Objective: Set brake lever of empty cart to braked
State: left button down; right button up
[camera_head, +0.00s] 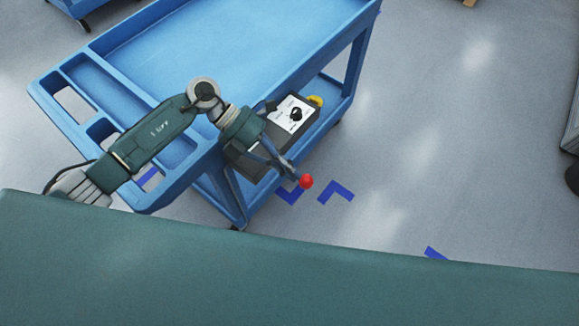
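The blue cart (205,45) fills the upper left, and the visible part of its top tray is empty. A dark box (307,131) is fixed at the cart's near right corner, with a white label (288,112) carrying a black round mark or knob. A red ball knob (306,181), apparently the brake lever's end, sticks out below the box. My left gripper (284,165) reaches over the cart's corner, with its fingers right beside the red knob. The lever's shaft is mostly hidden by the gripper, and whether the fingers touch or grip it is unclear. My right gripper is out of view.
A yellow part (316,100) sits at the box's far end. Blue corner marks (337,192) lie on the grey floor near the cart. Another blue cart (80,6) shows at the top left. The floor on the right is mostly clear, with dark objects at the right edge.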

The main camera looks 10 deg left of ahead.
pick_arm(q)
notch_tip(320, 180, down, 10)
jog(key=s+d+t+y+b, duration=0.1)
jog(key=d+t+y, duration=0.1)
jog(key=y, duration=0.2)
jog(key=shift+s+d+r+m, duration=0.15)
jog(key=shift+s+d+m, duration=0.1)
jog(key=shift+m, duration=0.05)
jog(key=shift+s, duration=0.1)
dwell(0.7)
